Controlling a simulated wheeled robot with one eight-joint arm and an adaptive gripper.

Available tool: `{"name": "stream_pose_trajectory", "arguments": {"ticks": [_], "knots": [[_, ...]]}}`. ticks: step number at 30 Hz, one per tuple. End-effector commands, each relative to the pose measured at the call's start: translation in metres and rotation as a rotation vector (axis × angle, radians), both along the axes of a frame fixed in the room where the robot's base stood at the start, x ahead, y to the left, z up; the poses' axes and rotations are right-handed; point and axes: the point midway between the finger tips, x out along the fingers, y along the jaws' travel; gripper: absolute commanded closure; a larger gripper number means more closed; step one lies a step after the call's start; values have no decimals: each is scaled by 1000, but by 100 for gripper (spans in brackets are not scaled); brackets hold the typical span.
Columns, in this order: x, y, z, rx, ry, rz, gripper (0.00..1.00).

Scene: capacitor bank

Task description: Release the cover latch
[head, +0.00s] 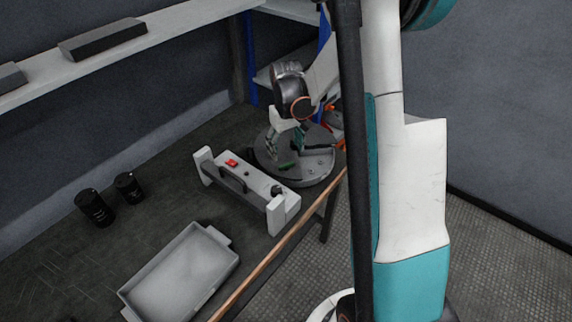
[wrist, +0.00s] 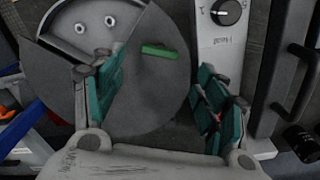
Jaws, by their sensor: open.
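The cover latch, a small green bar, shows in the wrist view (wrist: 160,51) and in the head view (head: 287,166). It lies on a round grey cover (wrist: 150,110), which also shows in the head view (head: 318,176). A wedge-shaped opening in the cover bares two round terminals (wrist: 95,25). My gripper (wrist: 161,62) is open, with its teal fingers apart and the latch in view between them. In the head view my gripper (head: 284,150) is just above the cover. I cannot tell whether a finger touches the cover.
A light grey panel (head: 246,178) with a red switch, a black handle and a knob stands beside the cover. A grey tray (head: 180,272) lies in front. Two black cylinders (head: 95,208) stand at the left. A shelf (head: 120,50) runs along the wall.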

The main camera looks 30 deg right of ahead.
Motion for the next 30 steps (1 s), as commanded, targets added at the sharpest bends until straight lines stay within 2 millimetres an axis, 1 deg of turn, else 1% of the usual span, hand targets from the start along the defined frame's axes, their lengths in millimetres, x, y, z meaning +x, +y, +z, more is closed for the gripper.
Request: {"name": "stream_pose_trajectory", "arguments": {"ticks": [1, 3, 6, 10, 15, 24, 25, 26, 27, 29, 30], "knots": [[0, 0, -14, 0, 0, 0, 33], [0, 0, -28, 0, 0, 0, 33], [0, 0, -44, 0, 0, 0, 33], [0, 0, -60, 0, 0, 0, 33], [0, 0, -69, 0, 0, 0, 33], [0, 0, -70, 0, 0, 0, 33], [0, 0, -70, 0, 0, 0, 38], [0, 0, -70, 0, 0, 0, 45], [0, 0, -70, 0, 0, 0, 54], [0, 0, -70, 0, 0, 0, 67], [0, 0, -70, 0, 0, 0, 76]]}}
